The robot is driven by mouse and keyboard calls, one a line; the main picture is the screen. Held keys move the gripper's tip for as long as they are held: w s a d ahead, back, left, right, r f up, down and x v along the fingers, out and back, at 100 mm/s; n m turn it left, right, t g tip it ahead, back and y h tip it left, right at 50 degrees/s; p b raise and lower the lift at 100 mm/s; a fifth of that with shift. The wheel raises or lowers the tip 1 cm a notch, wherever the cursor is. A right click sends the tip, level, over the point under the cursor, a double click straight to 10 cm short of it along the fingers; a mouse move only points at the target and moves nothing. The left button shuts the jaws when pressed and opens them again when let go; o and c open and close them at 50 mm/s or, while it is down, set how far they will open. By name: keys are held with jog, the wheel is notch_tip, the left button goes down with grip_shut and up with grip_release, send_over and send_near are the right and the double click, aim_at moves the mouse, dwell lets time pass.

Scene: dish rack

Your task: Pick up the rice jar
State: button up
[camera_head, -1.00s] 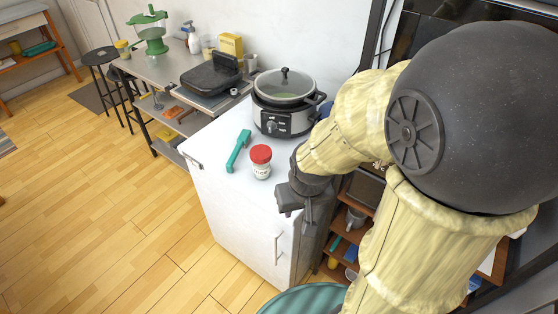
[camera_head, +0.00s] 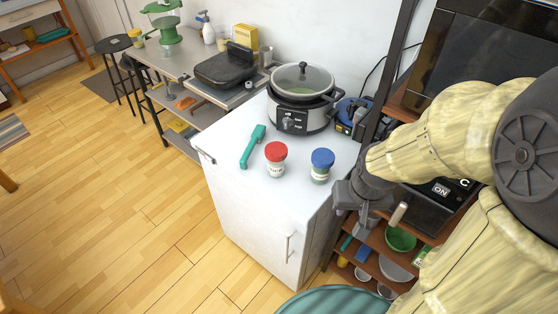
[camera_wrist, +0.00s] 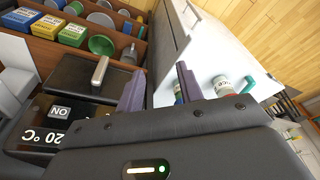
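Two small jars stand upright on the white cabinet top. One has a red lid (camera_head: 276,152), the other a blue lid (camera_head: 322,158). Their labels are too small to read, so I cannot tell which is the rice jar. My gripper (camera_head: 364,222) hangs beside the cabinet's right edge, to the right of both jars and apart from them. In the wrist view its two fingers (camera_wrist: 160,86) are spread, with nothing held between them. A pale jar (camera_wrist: 222,85) shows right of the right finger, and another jar is partly hidden behind that finger.
A green-blue handled tool (camera_head: 252,147) lies left of the jars. A slow cooker (camera_head: 302,98) stands behind them. A brown shelf with bowls (camera_head: 400,238) and a dark appliance is right of the cabinet. The cabinet's front top (camera_head: 255,185) is clear.

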jog(key=o, duration=0.4)
jog(key=shift+a, duration=0.1)
jog(key=shift+c, duration=0.2)
jog(key=o, duration=0.5)
jog(key=w+a+f+t+b, duration=0.1)
jog(key=w+a+f, duration=0.2)
jog(key=w+a+f+m+t+b, duration=0.1)
jog(key=w+a+f, duration=0.2)
jog(key=a+f, duration=0.1)
jog(key=shift+w+f+t+y, duration=0.1)
jog(key=shift+w+t+y, duration=0.15)
jog(key=shift+t+y, duration=0.05)
jog(key=t+h+b, duration=0.2)
jog(key=t+b, duration=0.3)
jog(key=t, duration=0.7)
send_near(275, 160)
jog(key=s, duration=0.4)
jog(key=shift+s, duration=0.25)
jog(key=shift+w, duration=0.1)
jog(key=w+p, duration=0.1)
jog(key=w, duration=0.7)
jog(key=w+p, duration=0.1)
jog(key=w, duration=0.3)
jog(key=shift+d+f+p, duration=0.15)
jog(key=shift+d+p, duration=0.2)
